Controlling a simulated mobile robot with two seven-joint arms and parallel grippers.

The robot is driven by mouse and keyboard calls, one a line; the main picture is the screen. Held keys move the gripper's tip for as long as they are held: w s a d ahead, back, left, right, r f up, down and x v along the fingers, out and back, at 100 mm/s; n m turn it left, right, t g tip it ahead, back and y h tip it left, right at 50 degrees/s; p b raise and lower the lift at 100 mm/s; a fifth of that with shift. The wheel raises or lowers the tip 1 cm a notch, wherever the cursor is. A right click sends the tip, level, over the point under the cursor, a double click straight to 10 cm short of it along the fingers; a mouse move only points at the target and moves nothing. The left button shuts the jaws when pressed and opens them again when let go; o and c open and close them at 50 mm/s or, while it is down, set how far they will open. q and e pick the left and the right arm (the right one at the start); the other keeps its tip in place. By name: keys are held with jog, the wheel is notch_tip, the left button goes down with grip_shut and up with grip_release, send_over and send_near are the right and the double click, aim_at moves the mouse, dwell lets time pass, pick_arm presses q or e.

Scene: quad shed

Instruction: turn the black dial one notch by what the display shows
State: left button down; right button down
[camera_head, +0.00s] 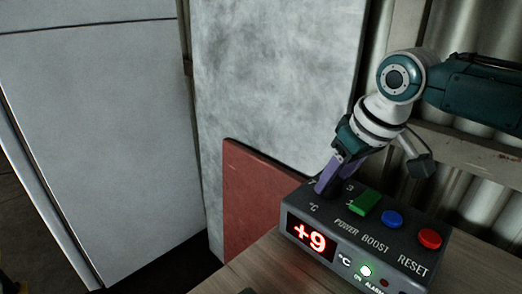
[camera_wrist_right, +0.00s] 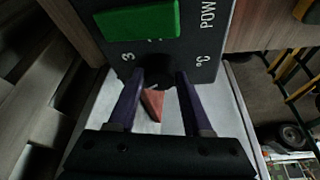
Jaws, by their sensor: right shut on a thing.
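The dark control box (camera_head: 376,235) sits on a wooden surface. Its display (camera_head: 310,237) shows "+9" in red, with "°C" beside it. The black dial (camera_wrist_right: 156,77) is at the box's left end, with numbers around it; "3" is legible. My right gripper (camera_head: 327,183) comes down on the dial from above, its purple fingers on either side of it. In the right wrist view the fingers (camera_wrist_right: 160,82) are shut on the dial and partly hide it; its pointer is not clear. My left gripper is not in view.
Beside the dial are a green POWER switch (camera_head: 365,202), a blue BOOST button (camera_head: 392,219) and a red RESET button (camera_head: 430,239). A green light (camera_head: 366,271) is lit by "ON". A red board (camera_head: 253,197) leans behind the box; a pale cabinet (camera_head: 100,130) stands left.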

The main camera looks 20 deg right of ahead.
jog(key=shift+r+m+p, duration=0.15)
jog(key=shift+m+p, duration=0.35)
jog(key=shift+p, duration=0.3)
jog(key=m+h+p, duration=0.1)
jog(key=m+p, duration=0.1)
jog(key=shift+a+r+p, duration=0.1)
jog(key=shift+a+p, duration=0.1)
jog(key=shift+p, duration=0.15)
jog(key=shift+m+h+p, duration=0.4)
jog(key=shift+m+p, duration=0.3)
jog(key=shift+m, duration=0.2)
jog(key=shift+a+f+m+g+h+p, duration=0.1)
jog(key=shift+f+m+g+h+p, duration=0.2)
jog(key=shift+m, duration=0.6)
jog(key=shift+w+m+h, duration=0.1)
jog(key=shift+m+h, duration=0.3)
jog(key=shift+m, duration=0.8)
jog(key=shift+m+g+h+b, duration=0.5)
jog(key=shift+m+g, duration=0.1)
jog(key=shift+m, duration=0.8)
